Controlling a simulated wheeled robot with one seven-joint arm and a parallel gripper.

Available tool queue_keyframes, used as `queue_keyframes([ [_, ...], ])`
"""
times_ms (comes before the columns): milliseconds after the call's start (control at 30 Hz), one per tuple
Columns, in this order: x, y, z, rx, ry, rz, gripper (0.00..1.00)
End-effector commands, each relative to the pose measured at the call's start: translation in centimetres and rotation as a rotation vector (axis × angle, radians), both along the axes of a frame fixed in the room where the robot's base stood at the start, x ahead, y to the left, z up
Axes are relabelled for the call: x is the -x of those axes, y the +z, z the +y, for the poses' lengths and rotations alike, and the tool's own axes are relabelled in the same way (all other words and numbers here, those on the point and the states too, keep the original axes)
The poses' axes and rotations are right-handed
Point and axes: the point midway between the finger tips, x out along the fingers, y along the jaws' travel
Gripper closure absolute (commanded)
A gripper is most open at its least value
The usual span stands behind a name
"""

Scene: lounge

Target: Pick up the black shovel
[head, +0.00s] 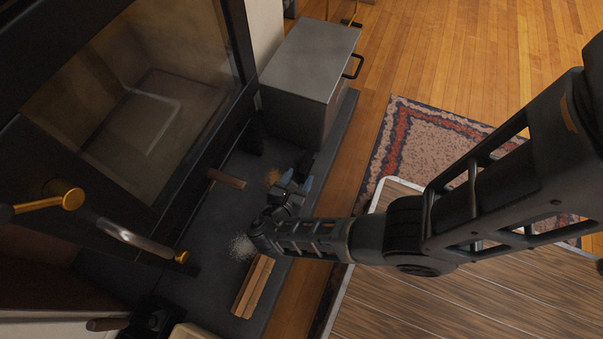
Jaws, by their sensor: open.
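A second brown handle (107,324) shows at the bottom left beside a black object (153,319), which could also be a shovel. No contact between the fingers and anything is clear.
A fireplace with a glass door (150,110) and brass-tipped handle (135,238) stands at left. A grey metal box (311,62) is behind the gripper. Wood sticks (252,287) lie on the hearth. A low wooden table (440,300) and rug (430,130) are at right.

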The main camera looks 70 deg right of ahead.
Motion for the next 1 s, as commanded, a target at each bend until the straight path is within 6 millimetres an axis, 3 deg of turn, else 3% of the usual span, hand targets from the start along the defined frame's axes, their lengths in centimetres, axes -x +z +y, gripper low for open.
queue_keyframes([
  [300,-0.3,-1.4,-4.1,-0.001,-0.003,-0.001,0.45],
  [633,-0.4,-1.3,-4.6,-0.001,0.001,-0.001,0.46],
  [1000,-0.4,-1.3,-4.6,-0.001,0.001,-0.001,0.81],
])
